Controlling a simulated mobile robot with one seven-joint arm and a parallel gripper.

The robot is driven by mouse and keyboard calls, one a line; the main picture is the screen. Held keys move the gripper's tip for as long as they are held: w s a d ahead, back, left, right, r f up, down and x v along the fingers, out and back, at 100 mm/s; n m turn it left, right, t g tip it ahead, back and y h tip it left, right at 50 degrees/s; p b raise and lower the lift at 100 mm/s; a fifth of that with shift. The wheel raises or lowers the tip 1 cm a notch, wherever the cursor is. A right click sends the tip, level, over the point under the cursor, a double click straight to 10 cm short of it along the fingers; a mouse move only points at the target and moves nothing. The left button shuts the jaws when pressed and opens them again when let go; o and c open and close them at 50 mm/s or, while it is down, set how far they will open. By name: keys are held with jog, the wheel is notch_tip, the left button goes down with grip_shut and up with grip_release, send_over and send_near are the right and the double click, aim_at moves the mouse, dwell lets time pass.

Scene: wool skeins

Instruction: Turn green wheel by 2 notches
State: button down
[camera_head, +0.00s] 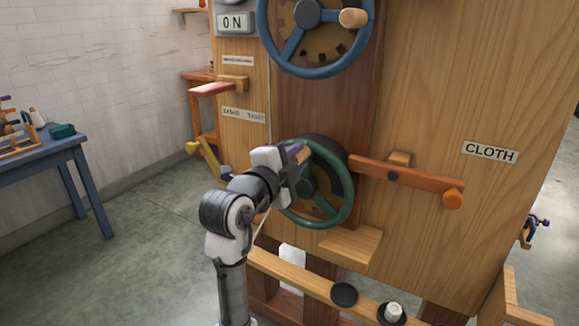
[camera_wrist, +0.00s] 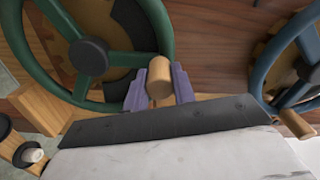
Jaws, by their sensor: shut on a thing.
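The green wheel (camera_head: 349,195) is mounted upright on the dark wood panel, below a blue wheel, and its right side shows past my arm. In the wrist view the green wheel (camera_wrist: 160,28) fills the upper left, with a dark hub (camera_wrist: 88,57) and green spokes. Its wooden handle peg (camera_wrist: 159,70) stands out at the rim. My gripper (camera_wrist: 160,88) is shut on this peg, with a purple finger on each side. In the head view my gripper (camera_head: 296,152) is at the wheel's upper left and hides part of its rim.
The blue wheel (camera_head: 318,70) with its own wooden peg (camera_head: 353,18) is above. An orange lever (camera_head: 410,178) sticks out to the right, near the "CLOTH" label (camera_head: 489,152). A wooden ledge (camera_head: 350,244) lies below. A blue table (camera_head: 40,150) stands at the left, with open floor between.

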jog(key=shift+s+d, duration=0.15)
jog(key=shift+d, duration=0.05)
dwell(0.4)
jog(key=c, duration=1.1)
grip_release()
jog(key=shift+c, duration=0.2)
jog(key=shift+a, duration=0.1)
jog(key=b+v, duration=0.1)
jog(key=v, duration=1.2)
jog(key=shift+s+a, duration=0.2)
jog(key=shift+s, duration=0.15)
